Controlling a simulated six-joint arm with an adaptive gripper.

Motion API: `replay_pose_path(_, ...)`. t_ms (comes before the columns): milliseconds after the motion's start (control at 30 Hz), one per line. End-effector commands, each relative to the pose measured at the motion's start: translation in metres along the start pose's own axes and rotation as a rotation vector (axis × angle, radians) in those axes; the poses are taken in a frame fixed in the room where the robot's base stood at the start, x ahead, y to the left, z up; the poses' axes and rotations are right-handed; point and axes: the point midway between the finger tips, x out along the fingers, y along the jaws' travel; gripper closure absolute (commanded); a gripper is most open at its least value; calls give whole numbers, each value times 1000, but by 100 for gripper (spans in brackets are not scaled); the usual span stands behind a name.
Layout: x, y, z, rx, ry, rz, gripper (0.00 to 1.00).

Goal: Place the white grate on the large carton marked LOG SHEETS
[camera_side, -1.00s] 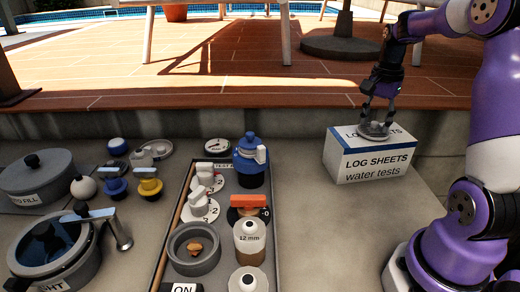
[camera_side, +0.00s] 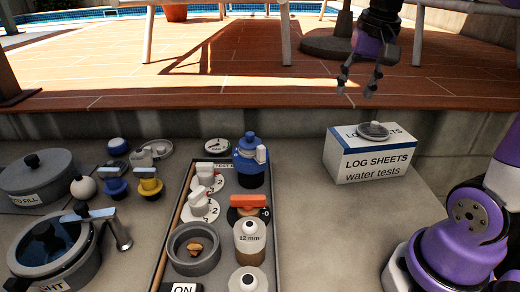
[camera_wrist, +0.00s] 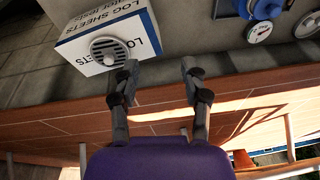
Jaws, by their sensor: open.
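The white grate (camera_side: 373,130), a small round slotted disc, lies flat on top of the large white and blue carton marked LOG SHEETS (camera_side: 376,164). In the wrist view the grate (camera_wrist: 109,52) shows on the lettered top of the carton (camera_wrist: 72,49), near one side. My gripper (camera_side: 356,92) is open and empty, above the carton and apart from the grate. In the wrist view the two fingers of my gripper (camera_wrist: 160,72) stand apart with nothing between them.
A tray (camera_side: 158,262) with valves, a blue-topped fitting (camera_side: 250,160) and a grey bowl (camera_side: 194,249) stands left of the carton. Pots (camera_side: 38,177) and small fittings are further left. The concrete between tray and carton is clear. A tiled ledge (camera_side: 230,88) rises behind.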

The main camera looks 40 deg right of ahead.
Motion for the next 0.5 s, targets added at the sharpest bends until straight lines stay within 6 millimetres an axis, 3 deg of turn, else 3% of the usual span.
replay_pose_path(33,2,-12,26,-149,36,-37,49)
replay_pose_path(200,22,-30,94,-581,155,-145,49)
replay_pose_path(333,36,-33,123,-770,213,-195,49)
replay_pose_path(500,42,-33,133,-842,235,-212,49)
